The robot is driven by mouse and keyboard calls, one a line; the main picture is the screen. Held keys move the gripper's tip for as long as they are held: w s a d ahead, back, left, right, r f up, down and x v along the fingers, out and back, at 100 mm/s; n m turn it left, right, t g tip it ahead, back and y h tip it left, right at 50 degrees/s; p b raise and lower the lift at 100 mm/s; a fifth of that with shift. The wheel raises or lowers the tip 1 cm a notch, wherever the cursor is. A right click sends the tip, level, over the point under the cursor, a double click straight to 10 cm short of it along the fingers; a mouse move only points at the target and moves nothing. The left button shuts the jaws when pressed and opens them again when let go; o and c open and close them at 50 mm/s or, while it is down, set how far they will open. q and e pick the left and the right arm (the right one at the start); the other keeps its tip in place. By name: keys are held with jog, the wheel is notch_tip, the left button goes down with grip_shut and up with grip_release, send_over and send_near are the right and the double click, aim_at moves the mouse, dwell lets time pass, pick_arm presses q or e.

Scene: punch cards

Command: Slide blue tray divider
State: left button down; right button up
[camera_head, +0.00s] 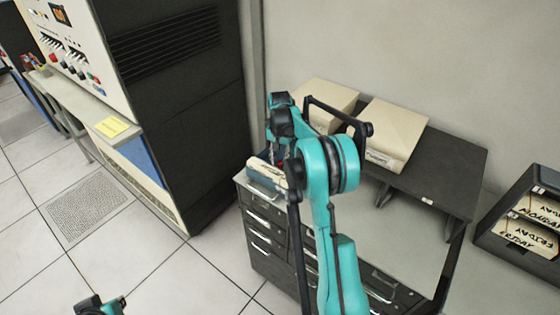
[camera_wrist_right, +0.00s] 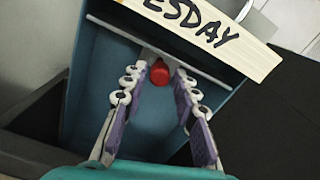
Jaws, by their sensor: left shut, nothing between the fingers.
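The blue tray (camera_wrist_right: 95,70) fills the middle of the right wrist view. A thin pale divider bar (camera_wrist_right: 205,77) crosses it, with a red knob (camera_wrist_right: 160,72) at its middle. My right gripper (camera_wrist_right: 159,82) is open, with its purple-padded fingers on either side of the knob; contact is not clear. Cream cards marked "ESDAY" (camera_wrist_right: 245,58) lie beyond the divider. In the head view the tray (camera_head: 268,180) sits on the cabinet's left end, partly hidden by my right arm. My left gripper (camera_head: 100,306) is shut and empty at the bottom left, cut by the frame edge.
Two cream boxes (camera_head: 395,135) stand on a dark raised shelf (camera_head: 445,165) behind my right arm. A dark tray of cards marked "FRIDAY" and "MONDAY" (camera_head: 485,238) is at far right. A tall dark machine (camera_head: 185,110) stands left of the cabinet.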

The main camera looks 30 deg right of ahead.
jog(key=shift+s+r, duration=0.1)
jog(key=shift+c, duration=1.3)
grip_shut()
jog(key=shift+w+d+p, duration=0.15)
jog(key=shift+w+d, duration=0.2)
jog(key=shift+d, duration=0.35)
jog(key=shift+w+d+p, duration=0.15)
jog(key=shift+w+d, duration=0.15)
jog(key=shift+d, duration=0.4)
jog(key=shift+o, duration=1.3)
grip_release()
jog(key=shift+a, duration=0.1)
notch_tip(320, 180, up, 12)
